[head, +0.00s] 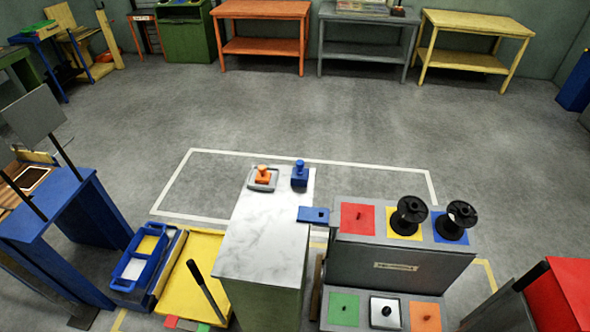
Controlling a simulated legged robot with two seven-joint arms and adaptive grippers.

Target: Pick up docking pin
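Two small knobbed pieces stand upright at the far end of a white marbled counter (262,245). One is an orange knobbed piece (263,175) on a grey square tray. The other is a blue knobbed piece (299,175) to its right, near the counter's corner. Either could be the docking pin; I cannot tell which from this view. A flat blue plate with a dark hole (313,215) juts from the counter's right side. Neither of my grippers is in view, and nothing is seen touching the pieces.
Right of the counter is a grey stepped stand (400,262) with coloured squares and two black spools (409,216). Left are a yellow tray (172,283), a blue bin (140,255) and a blue table (50,215). Open floor lies beyond, with workbenches along the back wall.

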